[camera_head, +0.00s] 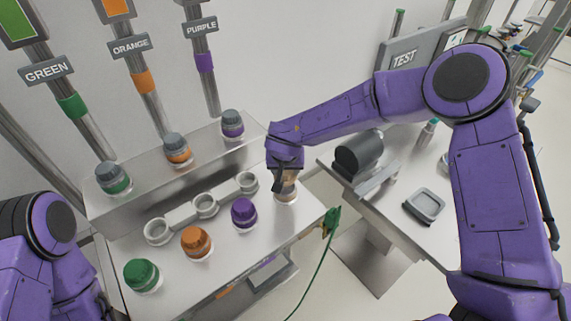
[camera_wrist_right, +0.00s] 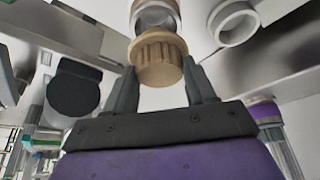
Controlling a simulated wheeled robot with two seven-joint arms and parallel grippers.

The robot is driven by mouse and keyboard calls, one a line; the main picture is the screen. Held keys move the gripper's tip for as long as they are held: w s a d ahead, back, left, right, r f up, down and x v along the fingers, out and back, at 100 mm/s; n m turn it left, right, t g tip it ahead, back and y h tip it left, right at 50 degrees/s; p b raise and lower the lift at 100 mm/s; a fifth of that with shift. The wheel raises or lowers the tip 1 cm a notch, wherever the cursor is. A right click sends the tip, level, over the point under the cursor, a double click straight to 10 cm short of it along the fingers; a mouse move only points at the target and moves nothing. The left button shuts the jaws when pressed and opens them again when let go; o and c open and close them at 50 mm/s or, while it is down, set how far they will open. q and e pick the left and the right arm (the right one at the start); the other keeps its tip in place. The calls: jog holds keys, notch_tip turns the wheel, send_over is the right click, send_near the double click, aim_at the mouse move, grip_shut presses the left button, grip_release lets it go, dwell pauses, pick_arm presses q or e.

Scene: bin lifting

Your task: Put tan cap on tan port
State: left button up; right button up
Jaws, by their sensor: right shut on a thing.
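The tan cap (camera_wrist_right: 160,62) is ribbed and sits between the two fingers of my right gripper (camera_wrist_right: 163,92) in the right wrist view. My right gripper (camera_head: 282,180) is shut on it. The tan port (camera_wrist_right: 153,14), a clear and metallic fitting with a tan band, lines up directly with the cap. Cap and port look touching or nearly so; I cannot tell if the cap is seated. In the head view the fingers partly hide the tan port (camera_head: 287,195) at the bench's right end. My left gripper is out of view.
Green (camera_head: 142,275), orange (camera_head: 196,242) and purple (camera_head: 243,212) caps stand in a row left of my gripper. Behind them are white open rings (camera_head: 205,205), then grey-topped fittings (camera_head: 178,150) on a raised ledge. A green cable (camera_head: 331,222) hangs at the bench's right edge.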

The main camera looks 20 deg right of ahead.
aim_at(286, 179)
jog(key=shift+f, duration=0.1)
jog(key=shift+f+b, duration=0.3)
jog(key=shift+f, duration=0.75)
jog(key=shift+f, duration=0.1)
jog(key=shift+f, duration=0.35)
jog(key=shift+f, duration=0.25)
jog(key=shift+f+p, duration=0.3)
jog(key=shift+p, duration=0.05)
jog(key=shift+s+f, duration=0.1)
dwell(0.5)
